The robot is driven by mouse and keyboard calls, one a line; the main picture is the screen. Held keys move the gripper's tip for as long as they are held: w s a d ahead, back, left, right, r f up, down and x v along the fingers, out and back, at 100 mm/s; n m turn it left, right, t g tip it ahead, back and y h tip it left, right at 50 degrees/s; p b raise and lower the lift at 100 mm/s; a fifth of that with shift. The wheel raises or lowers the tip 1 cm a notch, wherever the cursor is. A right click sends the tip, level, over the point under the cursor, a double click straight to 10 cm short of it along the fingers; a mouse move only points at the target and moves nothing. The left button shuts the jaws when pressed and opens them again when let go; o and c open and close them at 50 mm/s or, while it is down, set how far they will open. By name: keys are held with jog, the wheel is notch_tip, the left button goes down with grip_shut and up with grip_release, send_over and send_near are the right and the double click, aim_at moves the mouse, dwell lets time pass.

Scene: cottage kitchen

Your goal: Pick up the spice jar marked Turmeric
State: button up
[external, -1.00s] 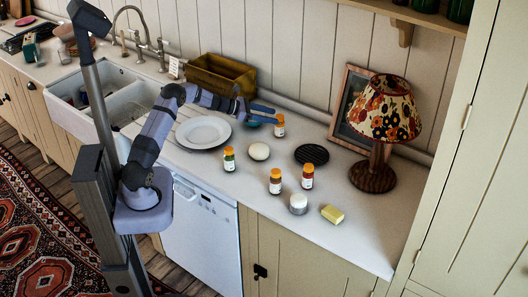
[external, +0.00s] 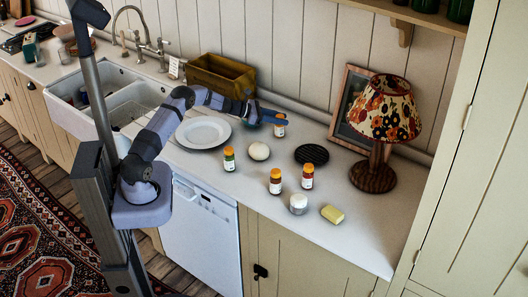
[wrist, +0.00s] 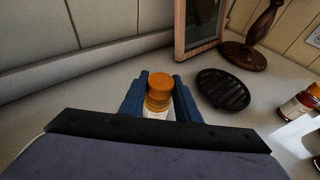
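A spice jar with an orange lid (external: 280,127) stands upright at the back of the counter; it also shows in the wrist view (wrist: 159,91). Its label is mostly hidden and cannot be read. My gripper (external: 274,114) is low at this jar, with its blue fingers on either side of it. In the wrist view, my gripper (wrist: 161,88) looks open, with narrow gaps beside the jar. Other orange-lidded jars stand nearer the front: one with green contents (external: 229,159) and two reddish ones (external: 275,181) (external: 308,176). Their labels are too small to read.
A picture frame (external: 346,115) and lamp (external: 376,165) stand farther right. A wooden box (external: 220,76) is behind the arm.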

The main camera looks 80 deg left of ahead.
jog(key=shift+r, duration=0.2)
notch_tip(320, 180, up, 10)
jog(key=b, duration=0.2)
jog(key=shift+f+b, duration=0.15)
jog(key=shift+b, duration=0.15)
